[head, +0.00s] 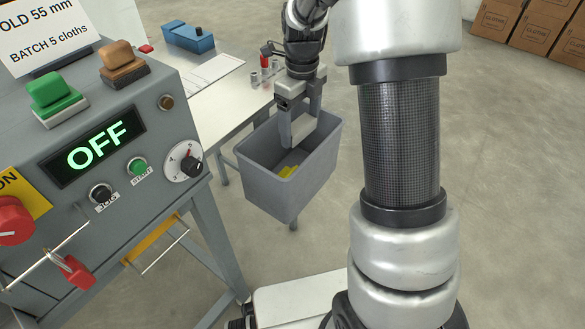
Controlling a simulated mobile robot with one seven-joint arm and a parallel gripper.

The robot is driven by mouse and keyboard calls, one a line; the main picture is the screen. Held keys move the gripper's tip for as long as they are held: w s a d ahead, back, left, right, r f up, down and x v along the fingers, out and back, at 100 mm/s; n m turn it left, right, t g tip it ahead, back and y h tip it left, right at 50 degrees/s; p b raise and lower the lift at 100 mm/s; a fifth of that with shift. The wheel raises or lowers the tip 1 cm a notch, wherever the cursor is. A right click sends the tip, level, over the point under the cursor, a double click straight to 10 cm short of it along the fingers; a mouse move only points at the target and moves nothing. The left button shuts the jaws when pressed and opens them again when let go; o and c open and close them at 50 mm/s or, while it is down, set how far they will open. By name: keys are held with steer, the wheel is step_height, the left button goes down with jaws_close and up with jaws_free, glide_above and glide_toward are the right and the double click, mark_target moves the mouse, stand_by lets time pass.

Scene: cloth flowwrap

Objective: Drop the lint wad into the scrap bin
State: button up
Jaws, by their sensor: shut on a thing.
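The grey scrap bin (262,182) hangs or stands at the side of the white table, with its open top facing up. My gripper (302,130) points down over the bin's far part, its fingertips at about rim height or just inside. A pale grey-white patch (303,129) shows between the fingers and looks like the lint wad, held there. Its outline is hard to make out against the bin. Some yellow pieces (289,171) lie at the bottom of the bin.
A grey machine panel (130,130) with an OFF display, knobs and a red padlock (77,272) fills the left. The white table (215,95) behind it carries a blue box (190,38), paper and small cylinders. Cartons (530,25) stand far right; open floor lies between.

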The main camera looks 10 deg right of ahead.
steer(key=o, duration=1.1)
step_height(320, 180, up, 18)
steer(key=p, duration=0.4)
steer(key=shift+f+p, duration=0.25)
steer(key=shift+p, duration=0.1)
steer(key=shift+r, duration=0.1)
